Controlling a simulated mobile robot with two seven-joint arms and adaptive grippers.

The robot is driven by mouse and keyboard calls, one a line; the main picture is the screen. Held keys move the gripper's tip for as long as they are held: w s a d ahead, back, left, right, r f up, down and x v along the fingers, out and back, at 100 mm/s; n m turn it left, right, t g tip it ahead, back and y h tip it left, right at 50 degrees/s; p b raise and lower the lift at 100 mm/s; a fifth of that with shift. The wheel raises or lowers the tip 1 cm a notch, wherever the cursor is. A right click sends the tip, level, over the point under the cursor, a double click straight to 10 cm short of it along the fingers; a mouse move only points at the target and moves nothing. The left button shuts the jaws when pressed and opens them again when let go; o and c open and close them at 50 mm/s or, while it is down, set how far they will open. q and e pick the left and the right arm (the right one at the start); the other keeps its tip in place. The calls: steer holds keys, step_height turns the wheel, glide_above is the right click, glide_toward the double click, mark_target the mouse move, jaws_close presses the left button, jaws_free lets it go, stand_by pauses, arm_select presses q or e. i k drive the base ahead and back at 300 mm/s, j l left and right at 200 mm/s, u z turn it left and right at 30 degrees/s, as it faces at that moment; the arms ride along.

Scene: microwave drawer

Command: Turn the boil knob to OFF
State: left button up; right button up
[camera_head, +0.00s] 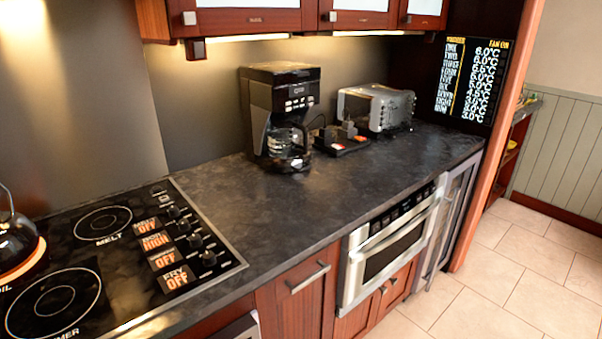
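The black glass stove (125,255) is at the lower left. Several small black knobs run down its right side: a far one (173,211), a second (183,225), a third (195,240) and a near one (207,257). The nearest label (175,279) seems to read FRY; I cannot make out which knob is boil. A burner mark ending in "IL" is cut off at the left edge. Neither of my grippers is in view.
A dark kettle (14,240) stands on the stove at the left edge. A coffee maker (279,110) and a toaster (377,108) stand at the back of the dark counter (235,205). A steel microwave drawer (390,250) is below. The counter beside the knobs is clear.

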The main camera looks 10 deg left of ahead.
mark_target(183, 224)
steer(key=u, duration=1.5)
